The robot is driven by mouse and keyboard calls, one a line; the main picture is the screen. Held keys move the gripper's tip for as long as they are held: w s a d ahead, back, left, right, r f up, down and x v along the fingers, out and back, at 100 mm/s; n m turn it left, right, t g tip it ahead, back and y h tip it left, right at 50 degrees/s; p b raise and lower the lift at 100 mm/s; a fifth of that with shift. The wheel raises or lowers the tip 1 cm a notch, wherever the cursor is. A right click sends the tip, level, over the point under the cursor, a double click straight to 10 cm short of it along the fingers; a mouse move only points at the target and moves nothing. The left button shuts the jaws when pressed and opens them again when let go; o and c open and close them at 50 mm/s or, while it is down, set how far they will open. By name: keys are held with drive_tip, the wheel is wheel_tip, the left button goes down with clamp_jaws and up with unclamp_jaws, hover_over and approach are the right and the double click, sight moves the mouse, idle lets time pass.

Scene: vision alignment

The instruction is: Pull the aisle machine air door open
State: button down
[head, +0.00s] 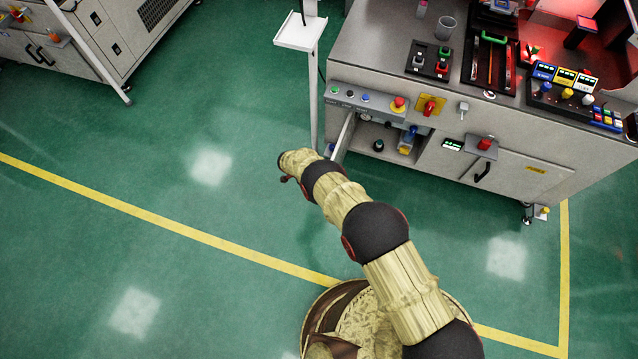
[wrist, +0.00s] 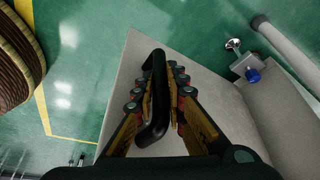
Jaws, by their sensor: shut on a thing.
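The air door (head: 345,137) on the front of the grey machine shows nearly edge-on in the head view and stands swung out from the cabinet. Its open compartment (head: 388,132) shows a blue-topped fitting (head: 408,138) and a small dark fitting (head: 378,146). In the wrist view, the door's grey panel (wrist: 125,75) fills the middle and carries a black bar handle (wrist: 159,65). My gripper (wrist: 158,92) is shut on this handle, with a finger on each side. In the head view my own arm hides the gripper and the handle.
A yellow panel with a red switch (head: 430,106) sits right of the opening. A second door (head: 500,172) there is shut. A white post with a tray (head: 300,32) stands left of the machine. The green floor at left is clear; another machine (head: 100,40) stands at upper left.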

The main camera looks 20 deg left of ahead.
drive_tip(key=shift+s+f, duration=0.15)
drive_tip(key=shift+s, duration=0.05)
drive_tip(key=c, duration=1.8)
unclamp_jaws()
drive_tip(key=shift+w, duration=0.1)
drive_tip(key=shift+a+r, duration=0.1)
drive_tip(key=shift+r, duration=0.1)
drive_tip(key=v, duration=1.1)
drive_tip(key=shift+r, duration=0.35)
drive_tip(key=shift+a, duration=0.1)
